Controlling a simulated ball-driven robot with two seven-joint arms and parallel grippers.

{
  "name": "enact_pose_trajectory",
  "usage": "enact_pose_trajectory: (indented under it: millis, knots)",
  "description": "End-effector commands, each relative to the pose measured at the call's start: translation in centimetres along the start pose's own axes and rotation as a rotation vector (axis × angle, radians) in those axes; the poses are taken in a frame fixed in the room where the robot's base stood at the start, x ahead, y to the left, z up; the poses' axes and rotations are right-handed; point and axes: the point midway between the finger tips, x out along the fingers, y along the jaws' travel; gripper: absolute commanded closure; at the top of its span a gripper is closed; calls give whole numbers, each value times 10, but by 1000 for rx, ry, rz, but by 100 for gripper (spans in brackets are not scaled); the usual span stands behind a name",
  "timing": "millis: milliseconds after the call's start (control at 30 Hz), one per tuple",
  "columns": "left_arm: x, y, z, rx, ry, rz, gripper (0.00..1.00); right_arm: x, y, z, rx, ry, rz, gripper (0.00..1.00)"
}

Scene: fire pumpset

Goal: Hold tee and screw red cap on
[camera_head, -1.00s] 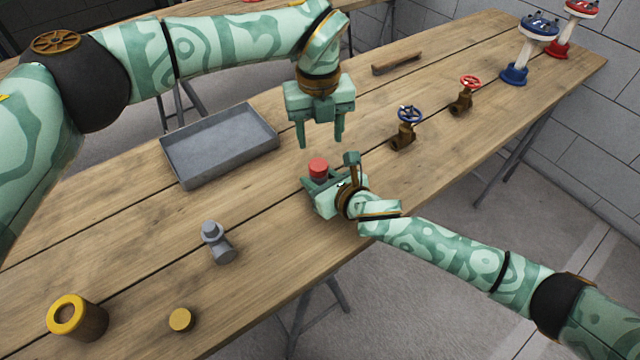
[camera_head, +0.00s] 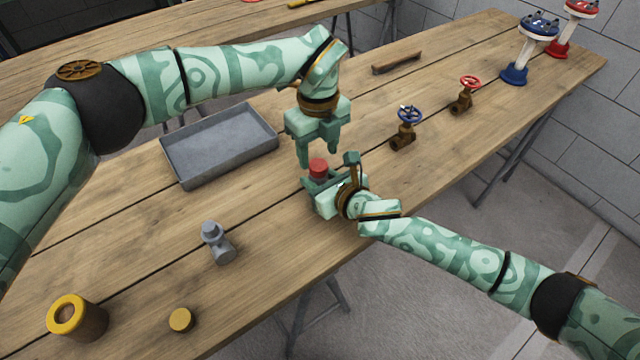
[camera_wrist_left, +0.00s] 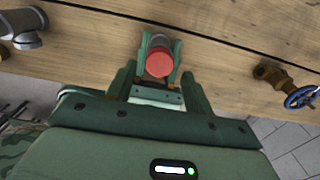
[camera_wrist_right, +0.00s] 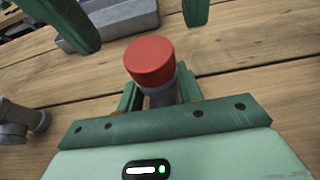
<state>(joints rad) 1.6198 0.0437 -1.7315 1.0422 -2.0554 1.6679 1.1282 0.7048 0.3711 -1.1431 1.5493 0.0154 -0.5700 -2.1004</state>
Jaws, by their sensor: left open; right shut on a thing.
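The red cap (camera_head: 318,168) sits on the upright end of a grey tee. It also shows in the left wrist view (camera_wrist_left: 160,64) and the right wrist view (camera_wrist_right: 150,61). The tee (camera_wrist_right: 163,97) is mostly hidden by cap and fingers; whether the cap is threaded on cannot be told. My right gripper (camera_head: 332,172) is shut on the tee above the table's front part. My left gripper (camera_head: 318,157) is open, pointing down just above the cap. Its two fingers straddle the cap in the right wrist view, apart from it.
A grey tray (camera_head: 220,147) lies behind left. Another grey fitting (camera_head: 218,243), a yellow-topped cylinder (camera_head: 78,318) and a yellow disc (camera_head: 180,320) stand front left. Blue-wheeled (camera_head: 405,128) and red-wheeled (camera_head: 463,96) valves stand right. A brown bar (camera_head: 397,63) lies behind.

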Motion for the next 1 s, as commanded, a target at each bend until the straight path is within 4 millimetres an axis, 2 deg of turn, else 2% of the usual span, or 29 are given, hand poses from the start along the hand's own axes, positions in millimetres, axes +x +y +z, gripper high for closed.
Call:
enact_pose_trajectory:
  millis: [100,233,600,633,767,800,900,1000]
  knots:
    - [17,0,0,-1,1,2,48,0,0,0,1,0,1,100]
    - [29,0,0,0,0,0,48,0,0,0,1,0,1,100]
    - [34,0,0,0,-1,0,48,0,0,0,1,0,1,100]
    - [34,0,0,0,-1,0,54,0,0,0,1,0,1,100]
    - [34,0,0,1,-1,0,90,0,0,0,0,0,1,100]
    - [34,0,0,1,-1,0,93,0,0,0,0,0,1,100]
    - [34,0,0,22,-2,0,93,0,0,0,0,0,1,100]
    - [33,0,0,172,-3,-1,93,0,0,0,0,0,1,100]
